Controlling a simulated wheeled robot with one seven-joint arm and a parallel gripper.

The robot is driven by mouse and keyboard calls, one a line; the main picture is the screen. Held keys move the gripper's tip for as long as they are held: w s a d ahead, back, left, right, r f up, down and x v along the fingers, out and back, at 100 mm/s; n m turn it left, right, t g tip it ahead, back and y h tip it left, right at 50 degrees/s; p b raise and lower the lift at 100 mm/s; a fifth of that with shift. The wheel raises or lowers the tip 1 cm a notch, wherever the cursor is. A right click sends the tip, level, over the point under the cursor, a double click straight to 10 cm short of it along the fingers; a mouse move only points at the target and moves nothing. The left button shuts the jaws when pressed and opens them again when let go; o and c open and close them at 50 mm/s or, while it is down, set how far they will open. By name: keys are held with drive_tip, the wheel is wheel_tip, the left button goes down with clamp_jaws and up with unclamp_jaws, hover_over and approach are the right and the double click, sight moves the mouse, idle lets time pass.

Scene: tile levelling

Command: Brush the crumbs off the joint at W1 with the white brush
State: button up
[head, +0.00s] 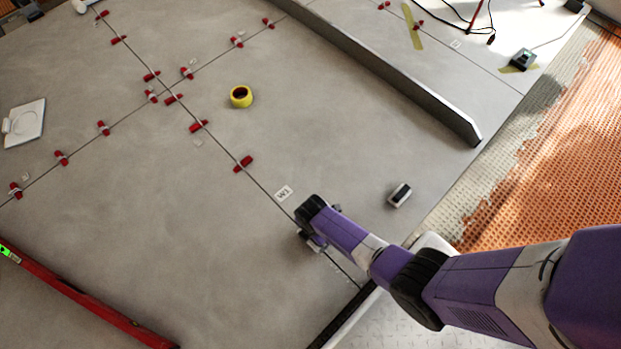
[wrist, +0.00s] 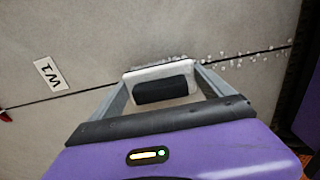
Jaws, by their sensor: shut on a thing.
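My gripper (wrist: 162,76) is shut on the white brush (wrist: 146,73), a white block with a dark pad on its near side. The brush lies across the thin dark joint (wrist: 85,90), low over the tile or touching it; I cannot tell which. Pale crumbs (wrist: 240,59) lie along the joint to the right of the brush, and more lie along its far edge. The W1 label (wrist: 49,74) lies beside the joint, left of the brush. In the head view the label (head: 284,192) is just beyond my gripper (head: 308,242), whose arm hides the brush.
A dark block with pale ends (head: 400,195) lies on the tile to the right. A yellow tape roll (head: 241,97), red clips (head: 243,164) along the joints and a long grey bar (head: 390,70) lie farther off. A red level (head: 80,298) is at lower left.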

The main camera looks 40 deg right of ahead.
drive_tip(key=shift+s+r+p, duration=0.1)
drive_tip(key=shift+s+p, duration=0.2)
drive_tip(key=shift+s, duration=0.25)
drive_tip(key=shift+s, duration=0.1)
drive_tip(key=shift+s+p, duration=0.35)
drive_tip(key=shift+s, duration=0.25)
drive_tip(key=shift+s+f+p, duration=0.2)
drive_tip(key=shift+s+p, duration=0.7)
drive_tip(key=shift+s, duration=1.7)
drive_tip(key=shift+s+r+p, duration=0.15)
drive_tip(key=shift+s+p, duration=0.55)
drive_tip(key=shift+s, duration=0.8)
drive_tip(key=shift+s+p, duration=0.65)
drive_tip(key=shift+s, duration=1.9)
drive_tip(key=shift+s, duration=0.1)
